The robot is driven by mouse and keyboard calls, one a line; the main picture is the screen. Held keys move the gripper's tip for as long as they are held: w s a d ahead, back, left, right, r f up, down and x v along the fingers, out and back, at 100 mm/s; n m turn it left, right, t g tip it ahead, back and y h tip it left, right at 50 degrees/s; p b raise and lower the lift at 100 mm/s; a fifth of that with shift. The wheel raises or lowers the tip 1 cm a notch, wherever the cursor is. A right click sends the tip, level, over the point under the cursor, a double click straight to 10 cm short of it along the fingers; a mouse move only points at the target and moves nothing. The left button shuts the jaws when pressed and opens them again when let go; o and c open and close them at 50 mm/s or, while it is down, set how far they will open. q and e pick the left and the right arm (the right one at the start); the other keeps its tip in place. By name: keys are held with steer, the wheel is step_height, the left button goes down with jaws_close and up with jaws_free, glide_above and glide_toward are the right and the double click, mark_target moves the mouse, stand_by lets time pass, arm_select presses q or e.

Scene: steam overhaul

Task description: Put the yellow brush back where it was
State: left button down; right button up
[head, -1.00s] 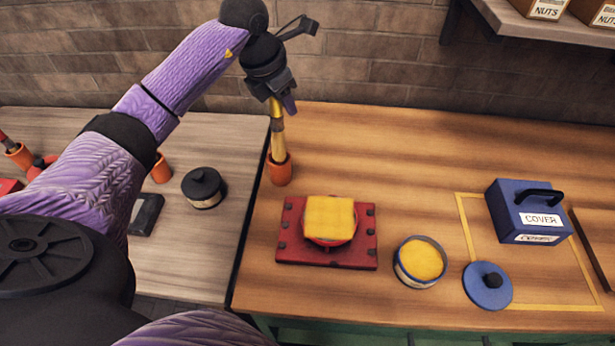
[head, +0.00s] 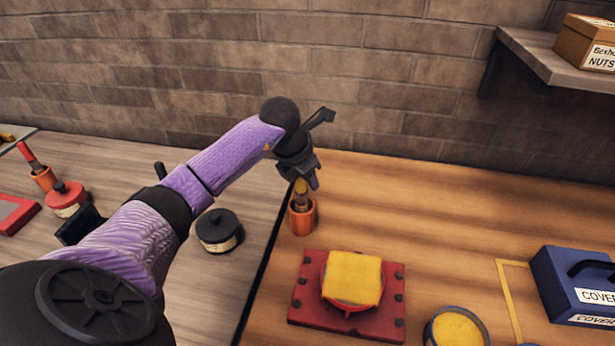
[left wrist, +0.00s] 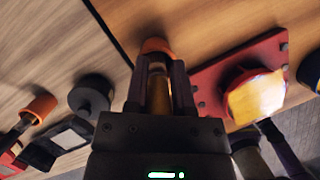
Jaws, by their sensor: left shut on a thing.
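The yellow brush (head: 301,188) is held upright by my left gripper (head: 304,179), which is shut on it. The brush's lower end is inside the orange cup (head: 302,219), which stands near the left edge of the wooden bench. The gripper is just above the cup's rim. In the left wrist view the brush (left wrist: 160,95) shows between the fingers, with the orange cup (left wrist: 157,45) beyond their tips. How deep the brush sits is hidden by the cup wall.
An open yellow-filled tin (head: 455,330) and a blue COVER box (head: 575,285) are to the right. A black lidded pot (head: 219,231) stands on the left bench. Bench behind the plate is clear.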

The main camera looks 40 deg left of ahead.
arm_select(q)
steer(key=shift+c, duration=2.3)
jaws_free()
steer(key=p+v, duration=0.2)
steer(key=v, duration=1)
steer(key=shift+r, duration=0.1)
